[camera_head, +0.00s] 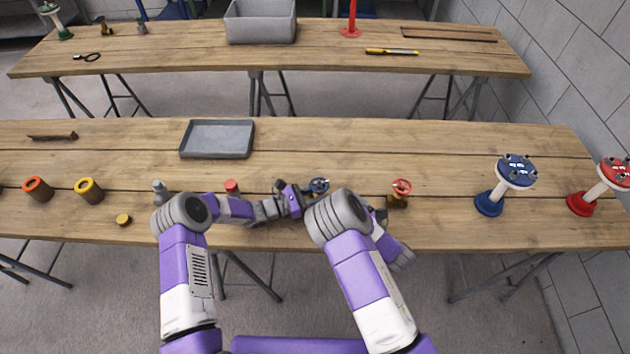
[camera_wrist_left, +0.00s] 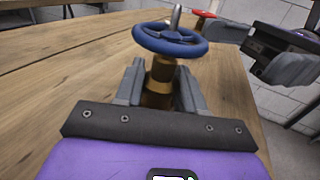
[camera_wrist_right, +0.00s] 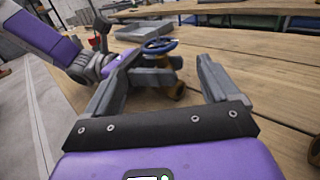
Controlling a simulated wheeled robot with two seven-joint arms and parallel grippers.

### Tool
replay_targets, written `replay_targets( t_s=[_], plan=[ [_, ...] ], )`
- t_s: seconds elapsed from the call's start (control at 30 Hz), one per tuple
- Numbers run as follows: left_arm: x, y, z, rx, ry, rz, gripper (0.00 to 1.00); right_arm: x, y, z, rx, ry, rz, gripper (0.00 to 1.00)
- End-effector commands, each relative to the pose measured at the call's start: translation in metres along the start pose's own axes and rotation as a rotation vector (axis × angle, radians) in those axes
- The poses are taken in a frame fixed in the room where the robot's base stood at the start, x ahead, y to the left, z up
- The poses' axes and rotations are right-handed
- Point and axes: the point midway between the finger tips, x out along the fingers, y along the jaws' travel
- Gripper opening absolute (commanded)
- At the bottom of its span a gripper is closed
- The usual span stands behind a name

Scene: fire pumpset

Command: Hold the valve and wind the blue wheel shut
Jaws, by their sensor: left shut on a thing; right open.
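The valve has a blue handwheel (camera_head: 319,186) on top of a brass body. In the left wrist view the wheel (camera_wrist_left: 169,40) sits upright above the brass body (camera_wrist_left: 157,92). My left gripper (camera_head: 298,201) is shut on the brass body below the wheel, one finger on each side. My right gripper (camera_wrist_right: 160,70) is open and empty, facing the valve from the other side; the blue wheel (camera_wrist_right: 159,45) shows beyond its fingers, apart from them. In the head view my right arm hides most of this gripper. The lower valve body is hidden there too.
A brass valve with a red wheel (camera_head: 401,187) stands to the right. Blue-based (camera_head: 489,204) and red-based (camera_head: 582,204) stands are farther right. A grey tray (camera_head: 217,139) lies behind on the left. A small red-topped part (camera_head: 232,187) stands close behind my left arm.

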Motion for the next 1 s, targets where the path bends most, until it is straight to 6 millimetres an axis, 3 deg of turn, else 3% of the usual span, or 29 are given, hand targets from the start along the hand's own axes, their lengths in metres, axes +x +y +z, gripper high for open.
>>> replay_targets(
  t_s=[0.23, 0.6, 0.8, 1.0],
  plan=[
    [0.000, 0.000, 0.000, 0.001, -0.001, 0.000, 0.00, 0.023, 0.004, -0.001, -0.013, 0.003, 0.012, 0.88],
    [0.000, 0.000, 0.001, 0.001, -0.001, 0.000, 0.00, 0.097, 0.002, 0.002, -0.006, -0.005, 0.006, 0.88],
    [0.000, 0.000, 0.001, 0.000, -0.001, 0.000, 0.00, 0.115, 0.001, 0.001, -0.006, -0.002, 0.004, 0.88],
    [0.000, 0.000, 0.001, 0.000, -0.001, 0.000, 0.00, 0.119, 0.001, 0.001, -0.005, -0.002, 0.003, 0.88]
  ],
)
